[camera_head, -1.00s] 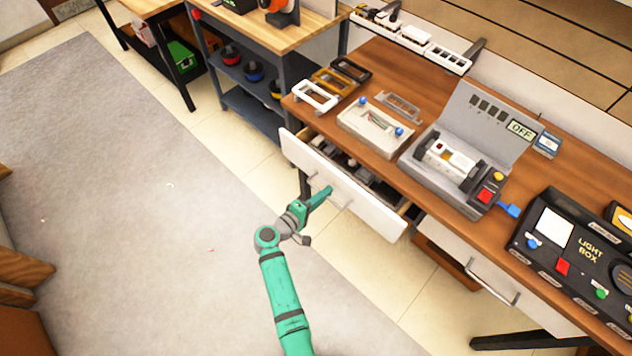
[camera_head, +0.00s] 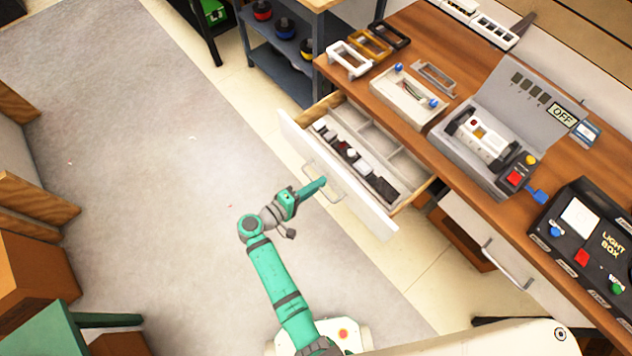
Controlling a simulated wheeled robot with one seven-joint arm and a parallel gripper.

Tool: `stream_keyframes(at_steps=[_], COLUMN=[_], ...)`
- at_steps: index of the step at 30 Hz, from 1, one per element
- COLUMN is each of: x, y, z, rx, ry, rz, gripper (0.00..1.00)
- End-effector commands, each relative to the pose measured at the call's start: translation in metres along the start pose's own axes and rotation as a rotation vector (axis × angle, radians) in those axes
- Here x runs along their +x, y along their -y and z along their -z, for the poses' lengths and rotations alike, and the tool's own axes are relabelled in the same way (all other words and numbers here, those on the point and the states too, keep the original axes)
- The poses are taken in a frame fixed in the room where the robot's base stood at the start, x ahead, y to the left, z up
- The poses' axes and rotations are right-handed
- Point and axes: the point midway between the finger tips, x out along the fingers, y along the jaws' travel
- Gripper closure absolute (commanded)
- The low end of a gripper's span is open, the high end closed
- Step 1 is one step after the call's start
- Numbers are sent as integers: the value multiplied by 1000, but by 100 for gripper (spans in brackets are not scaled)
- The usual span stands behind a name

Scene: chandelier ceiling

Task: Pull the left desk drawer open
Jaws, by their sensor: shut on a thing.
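The left desk drawer (camera_head: 352,206) stands well out from under the wooden desk (camera_head: 474,148). Its white front faces my arm, and its inside shows a divided tray (camera_head: 384,157) with a row of small dark and white items (camera_head: 347,152). My green gripper (camera_head: 318,187) is at the drawer's metal handle (camera_head: 331,194), shut on it. The fingertips are small in the picture, and their exact hold on the bar is hard to see.
The right drawer (camera_head: 487,238) is closed. On the desk are a grey device marked OFF (camera_head: 490,138), a black light box (camera_head: 587,236) and several small frames. A shelf cart (camera_head: 290,45) stands behind. Grey carpet (camera_head: 150,150) lies open to the left. Wooden furniture (camera_head: 30,270) stands at lower left.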

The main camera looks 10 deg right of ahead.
Motion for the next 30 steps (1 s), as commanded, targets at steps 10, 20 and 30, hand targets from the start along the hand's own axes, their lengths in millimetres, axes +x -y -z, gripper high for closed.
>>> stream_keyframes(at_steps=[10, 20, 30], x=[1, -4, -58], y=[0, 0, 0], z=[-1, 0, 0], rx=[0, 0, -1], ry=[3, -2, -3], rz=[0, 0, 0], gripper=[73, 73, 73])
